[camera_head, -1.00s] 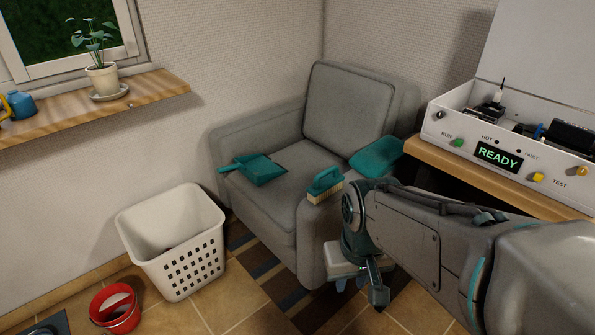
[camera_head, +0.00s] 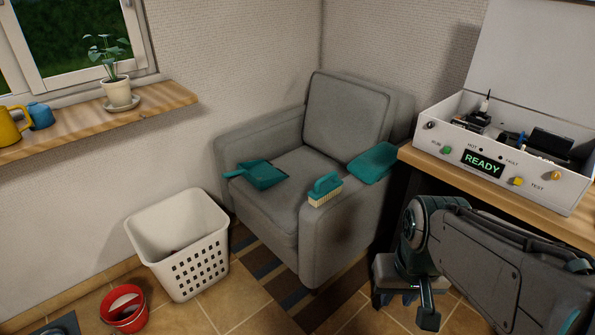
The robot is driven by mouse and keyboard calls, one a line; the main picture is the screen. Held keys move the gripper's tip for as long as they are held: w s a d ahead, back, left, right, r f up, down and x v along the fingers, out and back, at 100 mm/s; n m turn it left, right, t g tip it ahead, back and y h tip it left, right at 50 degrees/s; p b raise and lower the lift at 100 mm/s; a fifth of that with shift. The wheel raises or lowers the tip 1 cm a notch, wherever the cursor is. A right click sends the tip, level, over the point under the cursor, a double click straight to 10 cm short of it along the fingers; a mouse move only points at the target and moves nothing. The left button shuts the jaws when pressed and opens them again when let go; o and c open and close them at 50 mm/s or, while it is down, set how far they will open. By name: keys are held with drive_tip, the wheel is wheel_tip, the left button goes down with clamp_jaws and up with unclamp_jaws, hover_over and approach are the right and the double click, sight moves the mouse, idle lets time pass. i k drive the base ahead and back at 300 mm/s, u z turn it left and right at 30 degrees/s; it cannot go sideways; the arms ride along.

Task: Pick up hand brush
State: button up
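The hand brush (camera_head: 325,189) has a teal handle and back with pale bristles. It rests bristles down on the front of the grey armchair's right armrest. A teal dustpan (camera_head: 262,175) lies on the seat of the armchair (camera_head: 346,108). My arm comes in from the lower right, and its wrist hangs in front of the table, to the right of and below the brush. My gripper points down at the bottom of the picture, apart from the brush.
A teal cushion-like item (camera_head: 373,163) lies farther back on the same armrest. A table at the right carries a white equipment box (camera_head: 508,160) reading READY. A white basket (camera_head: 181,246) and a red bucket (camera_head: 125,309) stand on the floor at left. A striped rug (camera_head: 262,268) lies before the armchair.

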sight(321, 192)
drive_tip(key=u, duration=0.2)
drive_tip(key=i, duration=1.25)
drive_tip(key=u, duration=0.1)
